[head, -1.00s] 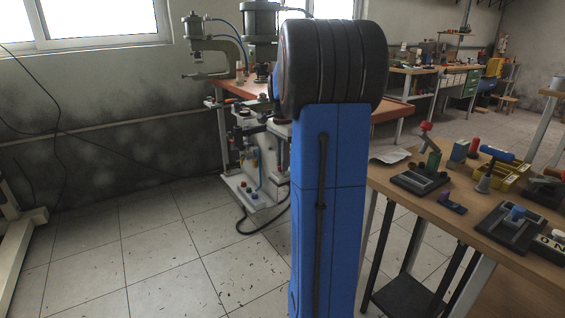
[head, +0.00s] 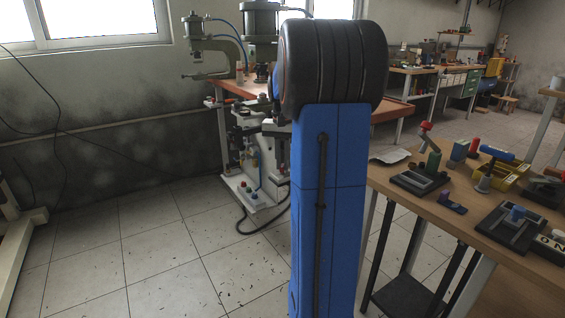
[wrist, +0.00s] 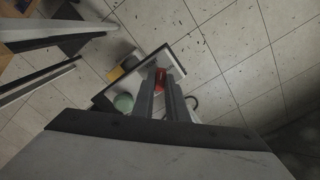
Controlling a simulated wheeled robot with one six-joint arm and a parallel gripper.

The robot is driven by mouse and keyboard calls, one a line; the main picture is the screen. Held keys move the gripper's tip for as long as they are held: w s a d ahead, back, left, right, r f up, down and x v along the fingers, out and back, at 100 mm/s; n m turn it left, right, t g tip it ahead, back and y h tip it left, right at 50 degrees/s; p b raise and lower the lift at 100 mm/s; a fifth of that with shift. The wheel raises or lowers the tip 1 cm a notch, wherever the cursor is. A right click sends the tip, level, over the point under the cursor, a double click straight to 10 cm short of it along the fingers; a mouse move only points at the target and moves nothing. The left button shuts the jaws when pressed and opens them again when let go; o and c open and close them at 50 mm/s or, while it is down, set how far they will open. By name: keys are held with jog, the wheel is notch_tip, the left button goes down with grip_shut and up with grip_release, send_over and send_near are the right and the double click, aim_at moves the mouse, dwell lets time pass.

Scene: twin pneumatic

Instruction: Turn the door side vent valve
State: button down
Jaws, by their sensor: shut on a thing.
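My gripper (wrist: 160,82) shows in the wrist view with its two long grey fingers close together. A red valve handle (wrist: 172,74) lies between the fingertips, and the fingers are shut on it. The fingers cover part of the handle, so its exact angle is hard to read. In the head view my blue arm stands in front and hides the gripper's tips. The white pneumatic stand (head: 240,190), with small valves and fittings, stands left of my arm. I cannot tell which of its valves is the door side one from this view.
In the wrist view a green round part (wrist: 124,102) and a yellow part (wrist: 116,73) sit left of the fingers. A wooden workbench (head: 400,192) with tools and fixtures stands at the right. A black hose (head: 255,230) lies on the floor.

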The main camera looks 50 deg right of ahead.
jog(key=n, duration=0.4)
jog(key=shift+n, duration=2.2)
jog(key=c, duration=1.8)
grip_release()
jog(key=shift+o, duration=0.2)
notch_tip(320, 180, up, 17)
jog(key=shift+r, duration=0.2)
